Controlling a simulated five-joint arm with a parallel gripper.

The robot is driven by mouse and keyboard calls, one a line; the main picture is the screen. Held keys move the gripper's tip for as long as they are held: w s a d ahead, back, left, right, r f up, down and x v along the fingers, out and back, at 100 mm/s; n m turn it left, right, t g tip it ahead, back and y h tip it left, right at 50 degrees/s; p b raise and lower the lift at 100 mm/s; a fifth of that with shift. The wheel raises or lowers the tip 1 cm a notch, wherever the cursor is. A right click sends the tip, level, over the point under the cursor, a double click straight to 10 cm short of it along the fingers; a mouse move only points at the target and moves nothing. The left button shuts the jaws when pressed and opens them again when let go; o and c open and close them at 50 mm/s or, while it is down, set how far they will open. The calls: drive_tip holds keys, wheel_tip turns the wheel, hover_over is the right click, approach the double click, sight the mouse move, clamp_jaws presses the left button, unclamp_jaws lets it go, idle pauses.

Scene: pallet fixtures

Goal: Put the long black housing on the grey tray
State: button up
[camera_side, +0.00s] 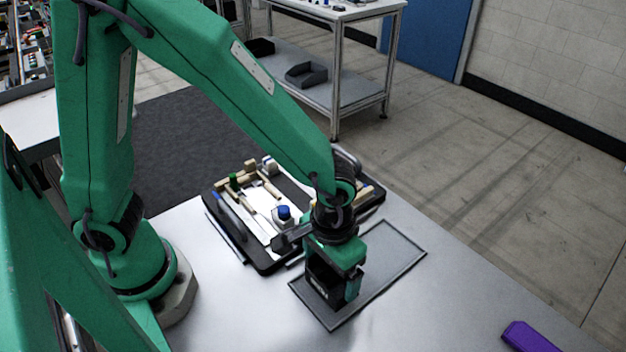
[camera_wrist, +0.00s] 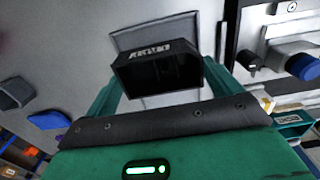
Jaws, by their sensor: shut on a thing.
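The long black housing (camera_side: 322,282) is between the green fingers of my gripper (camera_side: 336,288), which is shut on it. It also shows in the wrist view (camera_wrist: 158,70), with pale lettering along its upper edge and a dark hollow facing the camera. The grey tray (camera_side: 388,256) is a flat rectangle with a thin raised rim on the table. The housing is over the tray's left part in the side view; I cannot tell whether it touches the tray. Part of the tray (camera_wrist: 135,38) shows behind the housing in the wrist view.
A black pallet fixture (camera_side: 232,240) with several wooden, blue and green parts stands close behind and left of the tray. A purple block (camera_side: 528,338) lies at the table's front right. The table (camera_side: 450,310) between tray and block is clear.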

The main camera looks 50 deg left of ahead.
sight(329, 278)
drive_tip(key=shift+f, duration=1.2)
drive_tip(key=shift+f, duration=0.1)
drive_tip(key=o, duration=0.8)
drive_tip(key=shift+c, duration=0.2)
wheel_tip(329, 278, up, 12)
